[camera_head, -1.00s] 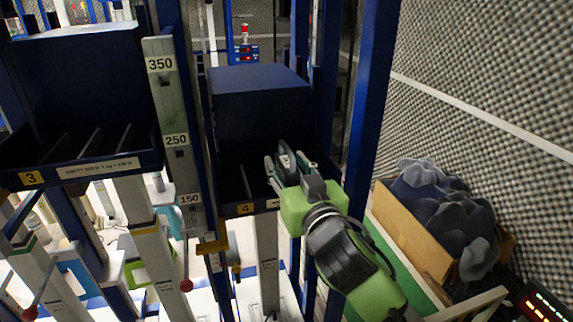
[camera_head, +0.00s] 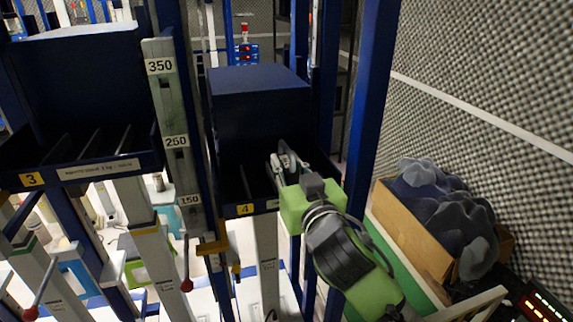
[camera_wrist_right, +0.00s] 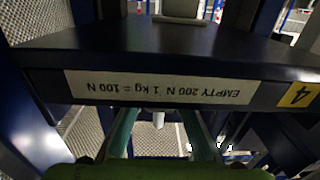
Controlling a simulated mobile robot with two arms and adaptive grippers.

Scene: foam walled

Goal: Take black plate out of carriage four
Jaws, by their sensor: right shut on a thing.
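Carriage four (camera_head: 244,210) is a dark blue open tray with a high back block and a yellow "4" label on its front edge. In the right wrist view its front label strip (camera_wrist_right: 160,88) appears upside down. My right gripper (camera_head: 287,162) reaches over the front edge into the right part of the tray, its fingers closed in. The black plate cannot be made out clearly between the fingers, dark against the dark tray. Thin upright dark pieces stand in the tray left of the gripper. My left gripper is not in view.
A blue upright (camera_head: 370,90) rises close right of my right arm. A cardboard box (camera_head: 415,230) of grey foam pieces stands at the right.

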